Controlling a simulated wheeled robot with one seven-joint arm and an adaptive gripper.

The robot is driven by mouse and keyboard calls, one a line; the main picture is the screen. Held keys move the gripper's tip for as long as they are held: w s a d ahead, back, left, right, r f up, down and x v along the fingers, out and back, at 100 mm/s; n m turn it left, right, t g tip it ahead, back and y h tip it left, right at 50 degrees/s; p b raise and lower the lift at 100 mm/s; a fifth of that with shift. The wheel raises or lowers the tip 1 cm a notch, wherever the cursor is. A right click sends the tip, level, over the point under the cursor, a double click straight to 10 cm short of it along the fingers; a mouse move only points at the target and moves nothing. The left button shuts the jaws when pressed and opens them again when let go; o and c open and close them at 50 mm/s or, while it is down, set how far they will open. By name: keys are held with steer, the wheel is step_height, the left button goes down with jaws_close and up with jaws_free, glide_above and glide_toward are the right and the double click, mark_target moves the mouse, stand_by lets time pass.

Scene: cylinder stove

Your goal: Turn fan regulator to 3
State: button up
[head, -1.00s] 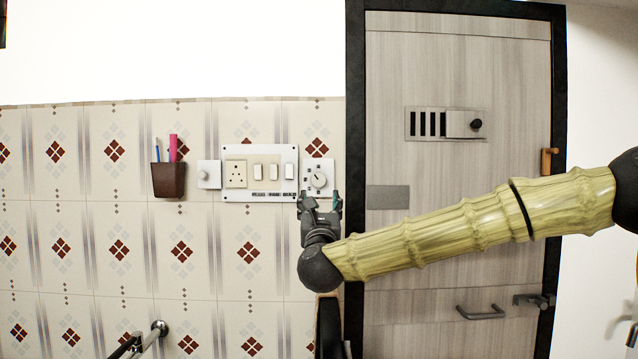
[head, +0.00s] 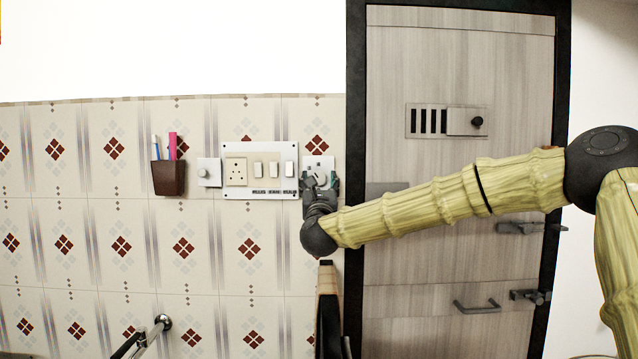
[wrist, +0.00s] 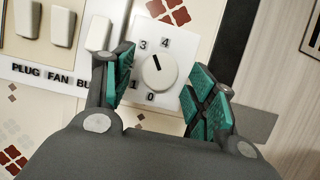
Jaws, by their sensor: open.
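The fan regulator is a white square plate (head: 318,161) with a round white knob (wrist: 158,71), at the right end of the switch row. In the wrist view the digits 0, 1, 3 and 4 show around the knob; 2 is not visible. The knob's dark pointer line slants up and slightly left, toward the space between 3 and 4. My gripper (head: 320,182) is open in front of the plate, covering its lower part in the head view. In the wrist view its green-padded fingers (wrist: 160,84) stand either side of the knob; contact cannot be told.
The switch board (head: 260,160) is just left of the regulator, with its nearest white switch (wrist: 99,34) close to my left finger. A smaller knob plate (head: 209,172) and a brown brush holder (head: 168,178) are farther left. A wooden door (head: 450,70) with a dark frame is to the right.

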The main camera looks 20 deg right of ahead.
steer(key=c, duration=1)
steer(key=shift+c, duration=0.2)
steer(key=n+b, duration=0.1)
steer(key=b, duration=0.2)
steer(key=shift+d+f+y, duration=0.1)
steer(key=shift+f+y, duration=0.1)
steer(key=shift+y, duration=0.2)
steer(key=shift+r+n+y+b, duration=0.25)
steer(key=shift+n+y+b, duration=0.15)
steer(key=shift+n+b, duration=0.5)
steer(key=o, duration=1)
steer(key=shift+o, duration=0.2)
